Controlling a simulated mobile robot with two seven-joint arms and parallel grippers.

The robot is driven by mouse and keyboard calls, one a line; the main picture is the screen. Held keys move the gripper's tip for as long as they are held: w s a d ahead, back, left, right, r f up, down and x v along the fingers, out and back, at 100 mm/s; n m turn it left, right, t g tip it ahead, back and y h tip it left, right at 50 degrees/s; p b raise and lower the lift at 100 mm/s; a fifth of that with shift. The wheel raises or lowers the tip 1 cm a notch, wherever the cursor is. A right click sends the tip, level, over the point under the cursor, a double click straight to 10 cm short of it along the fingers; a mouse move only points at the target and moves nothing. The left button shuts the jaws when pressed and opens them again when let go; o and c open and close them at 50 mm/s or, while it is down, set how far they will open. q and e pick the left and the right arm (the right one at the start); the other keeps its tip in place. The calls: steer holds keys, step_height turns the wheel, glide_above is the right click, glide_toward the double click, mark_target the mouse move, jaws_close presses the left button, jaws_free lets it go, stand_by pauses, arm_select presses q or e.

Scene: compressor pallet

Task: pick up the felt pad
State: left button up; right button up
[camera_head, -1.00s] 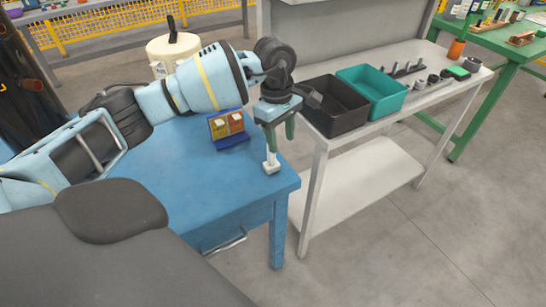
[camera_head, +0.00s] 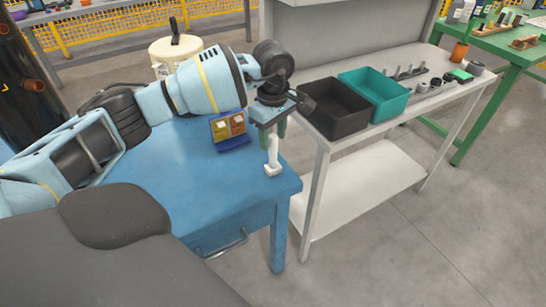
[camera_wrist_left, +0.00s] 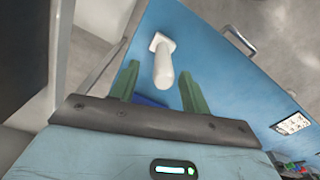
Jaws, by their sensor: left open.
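A white piece (camera_head: 273,160) with a flat square foot and an upright rounded handle, which I take for the felt pad, stands on the blue table (camera_head: 237,188) near its right corner. My left gripper (camera_head: 273,135) is above the table at this piece, pointing down, with its green fingers apart. In the left wrist view the white handle (camera_wrist_left: 163,68) shows between the two open fingers (camera_wrist_left: 159,78), its foot beyond them. I cannot tell whether the fingers touch it. My right gripper is not in view.
A small display stand (camera_head: 229,130) with yellow boxes stands on the table just left of the gripper. A black bin (camera_head: 335,123) and a teal bin (camera_head: 386,108) sit on the white bench (camera_head: 408,122) to the right. The blue table's front is clear.

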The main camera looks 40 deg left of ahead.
mark_target(273, 149)
arm_select(q)
steer(key=f, duration=0.4)
steer(key=shift+s+d+f, duration=0.2)
jaws_close()
